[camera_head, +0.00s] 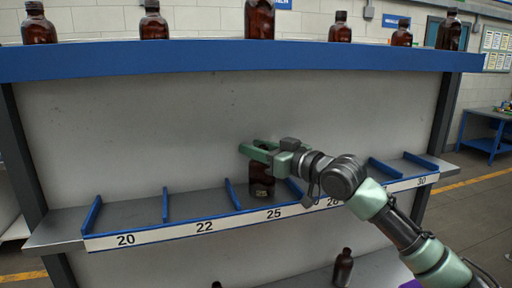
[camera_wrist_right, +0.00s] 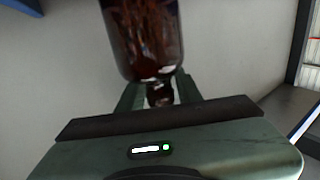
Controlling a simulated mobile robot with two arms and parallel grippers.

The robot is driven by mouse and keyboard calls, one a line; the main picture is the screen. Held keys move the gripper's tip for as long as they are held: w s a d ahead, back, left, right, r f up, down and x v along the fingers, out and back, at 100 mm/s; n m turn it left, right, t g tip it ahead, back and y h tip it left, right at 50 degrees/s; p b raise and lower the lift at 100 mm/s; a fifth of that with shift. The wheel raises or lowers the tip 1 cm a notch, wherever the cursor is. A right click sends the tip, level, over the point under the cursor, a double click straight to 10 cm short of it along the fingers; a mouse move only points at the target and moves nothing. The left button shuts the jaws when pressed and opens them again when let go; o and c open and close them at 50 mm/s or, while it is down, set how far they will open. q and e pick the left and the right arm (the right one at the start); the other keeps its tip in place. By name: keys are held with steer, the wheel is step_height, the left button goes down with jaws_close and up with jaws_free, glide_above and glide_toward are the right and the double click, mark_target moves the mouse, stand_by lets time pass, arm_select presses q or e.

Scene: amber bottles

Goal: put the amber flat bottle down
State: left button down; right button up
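The amber flat bottle (camera_head: 261,181) is upright in the slot above label 25 on the middle shelf (camera_head: 145,211), between two blue dividers. I cannot tell whether its base touches the shelf. My right gripper (camera_head: 262,149) reaches in from the right and is shut around the bottle's neck, hiding its top. In the right wrist view the amber bottle (camera_wrist_right: 143,38) extends away from the gripper, with its neck between the fingers (camera_wrist_right: 160,92). My left gripper is not in view.
Blue dividers (camera_head: 232,194) stand close on both sides of the bottle. The slots above 20 and 22 look empty. Several amber bottles stand on the blue-edged upper shelf (camera_head: 200,62). Another bottle (camera_head: 343,267) stands on the lower shelf. A blue table (camera_head: 487,132) is far right.

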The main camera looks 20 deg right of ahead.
steer(key=shift+o, duration=0.3)
steer(key=shift+s+r, duration=0.1)
steer(key=shift+r, duration=0.05)
steer(key=b+v, duration=0.4)
steer(key=v, duration=0.8)
